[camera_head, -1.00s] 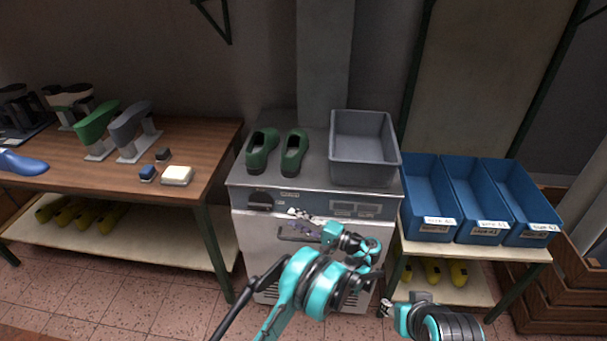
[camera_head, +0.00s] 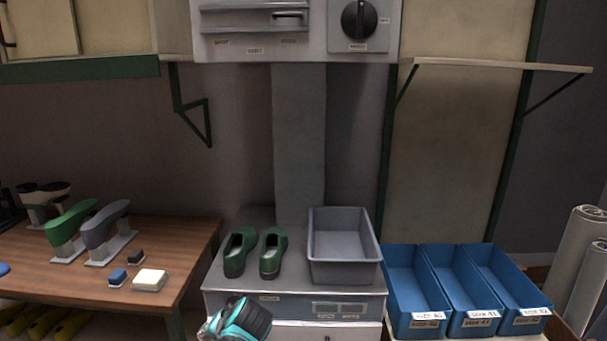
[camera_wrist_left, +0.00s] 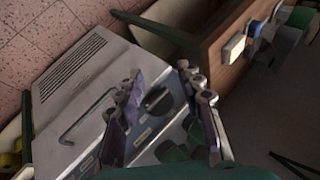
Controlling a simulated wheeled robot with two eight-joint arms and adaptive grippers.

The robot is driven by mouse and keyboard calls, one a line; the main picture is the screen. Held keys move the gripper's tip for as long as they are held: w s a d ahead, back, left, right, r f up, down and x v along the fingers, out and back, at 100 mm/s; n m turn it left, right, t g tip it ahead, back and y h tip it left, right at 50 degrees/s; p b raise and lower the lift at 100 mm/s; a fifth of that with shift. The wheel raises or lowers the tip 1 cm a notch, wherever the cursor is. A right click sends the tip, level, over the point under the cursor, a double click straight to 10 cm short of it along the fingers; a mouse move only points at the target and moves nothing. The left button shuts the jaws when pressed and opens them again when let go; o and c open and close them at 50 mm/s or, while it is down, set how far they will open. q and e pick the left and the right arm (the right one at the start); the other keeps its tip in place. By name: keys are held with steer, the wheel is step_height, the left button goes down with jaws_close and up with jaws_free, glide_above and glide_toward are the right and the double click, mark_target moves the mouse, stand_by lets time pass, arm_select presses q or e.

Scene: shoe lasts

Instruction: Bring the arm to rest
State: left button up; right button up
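My left gripper (camera_wrist_left: 160,75) shows in the left wrist view with its two fingers apart and nothing between them. It points down over the front of the grey machine (camera_wrist_left: 85,80). In the head view only a teal and black part of my arm shows at the bottom edge, in front of the machine (camera_head: 295,306); no fingers can be made out there. My right gripper is not in view. Two green shoes (camera_head: 235,265) stand side by side on the machine top, left of a grey bin (camera_head: 343,270), apart from the gripper.
Three blue bins (camera_head: 430,324) with labels stand right of the machine. A wooden bench (camera_head: 190,248) at left holds shoe lasts (camera_head: 105,228), a blue block (camera_head: 117,277) and a cream block (camera_head: 150,280). A wall unit with a knob (camera_head: 359,19) hangs above the machine.

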arm_select(q)
steer(key=s+d+f+n+t+h, duration=0.1)
steer(key=s+n+h, duration=0.1)
steer(key=s, duration=0.6)
steer(key=s+d+f+n+h, duration=0.1)
steer(key=s+h, duration=0.3)
steer(key=s, duration=0.5)
steer(key=shift+s+d+f+n+t, duration=0.25)
steer(key=shift+d+n+t, duration=0.15)
steer(key=shift+d, duration=0.25)
